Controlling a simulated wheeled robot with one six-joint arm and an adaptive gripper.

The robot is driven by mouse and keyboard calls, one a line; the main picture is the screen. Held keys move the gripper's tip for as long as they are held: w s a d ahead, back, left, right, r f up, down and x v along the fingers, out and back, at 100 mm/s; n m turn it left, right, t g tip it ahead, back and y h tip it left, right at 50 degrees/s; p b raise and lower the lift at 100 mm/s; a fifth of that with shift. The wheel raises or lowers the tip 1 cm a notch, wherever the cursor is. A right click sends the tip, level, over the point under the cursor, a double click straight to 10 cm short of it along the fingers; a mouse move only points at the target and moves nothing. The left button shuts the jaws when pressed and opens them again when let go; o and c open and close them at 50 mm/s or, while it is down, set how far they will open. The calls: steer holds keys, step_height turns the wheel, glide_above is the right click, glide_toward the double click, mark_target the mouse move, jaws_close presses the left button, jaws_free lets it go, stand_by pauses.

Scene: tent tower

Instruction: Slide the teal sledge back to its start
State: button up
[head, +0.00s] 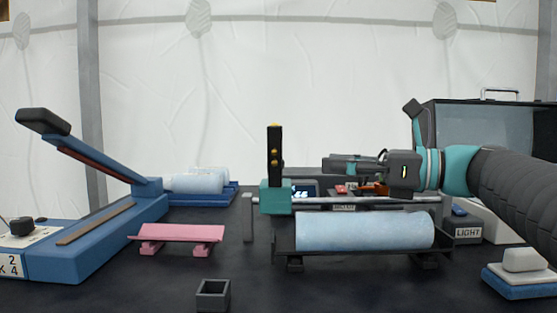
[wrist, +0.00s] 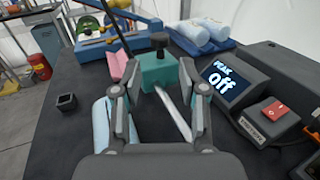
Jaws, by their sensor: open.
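The teal sledge (head: 277,197) sits at the left end of a silver rail (head: 370,200) and carries a black upright with yellow dots. In the wrist view the teal sledge (wrist: 160,70) is straight ahead, just beyond and between the fingertips, with the rail running back from it. My gripper (head: 332,165) is open, to the right of the sledge and above the rail. In the wrist view my gripper (wrist: 154,72) has its two fingers spread with nothing held; contact with the sledge cannot be told.
A pale blue roll (head: 365,230) lies in a black cradle in front of the rail. A pink tray (head: 180,234), blue sealer (head: 100,220) and small grey cup (head: 213,295) are left.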

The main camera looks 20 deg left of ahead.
mark_target(276, 185)
steer(key=a, duration=0.4)
steer(key=w+a, duration=0.1)
steer(key=a, duration=0.6)
steer(key=shift+w+a, duration=0.35)
